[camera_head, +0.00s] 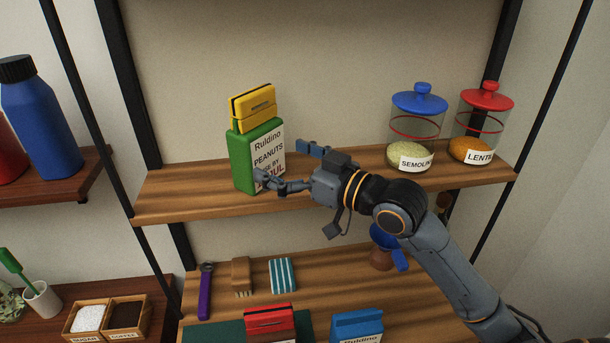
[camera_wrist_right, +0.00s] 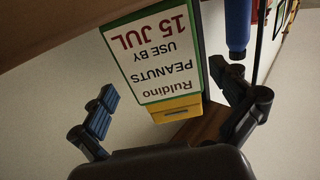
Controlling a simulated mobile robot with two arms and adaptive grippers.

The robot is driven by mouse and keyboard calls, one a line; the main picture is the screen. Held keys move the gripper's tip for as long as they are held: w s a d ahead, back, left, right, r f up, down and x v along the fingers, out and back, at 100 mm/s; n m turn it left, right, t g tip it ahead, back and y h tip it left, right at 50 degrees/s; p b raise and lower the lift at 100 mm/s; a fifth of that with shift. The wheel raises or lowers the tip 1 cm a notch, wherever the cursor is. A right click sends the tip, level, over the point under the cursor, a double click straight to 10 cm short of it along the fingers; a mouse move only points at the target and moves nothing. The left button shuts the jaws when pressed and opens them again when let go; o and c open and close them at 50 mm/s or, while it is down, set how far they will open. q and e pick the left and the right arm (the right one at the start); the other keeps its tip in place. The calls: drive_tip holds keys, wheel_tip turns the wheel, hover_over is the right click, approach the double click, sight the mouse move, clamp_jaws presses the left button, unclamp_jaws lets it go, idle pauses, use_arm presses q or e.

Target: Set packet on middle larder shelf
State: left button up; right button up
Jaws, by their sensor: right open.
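A green packet (camera_head: 240,158) with a white label reading Ruldino Peanuts and a yellow clip (camera_head: 253,104) on top stands upright on the wooden middle shelf (camera_head: 190,197), left of centre. My right gripper (camera_head: 283,163) is open at the packet's right side, one finger in front of its lower label. In the right wrist view the packet (camera_wrist_right: 165,60) appears upside down between the spread fingers of the gripper (camera_wrist_right: 170,90), with visible gaps on both sides. My left gripper is not in view.
Semolina (camera_head: 408,155) and lentil (camera_head: 472,150) jars stand at the shelf's right. Below are a red packet (camera_head: 269,325), a blue packet (camera_head: 357,326), a purple tool (camera_head: 205,295), a brush (camera_head: 242,275) and a striped cloth (camera_head: 283,275). A blue bottle (camera_head: 42,120) stands left.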

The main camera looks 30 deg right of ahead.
drive_tip(key=b+v, duration=0.2)
drive_tip(key=v, duration=0.4)
drive_tip(key=shift+s, duration=0.3)
drive_tip(key=shift+d, duration=0.1)
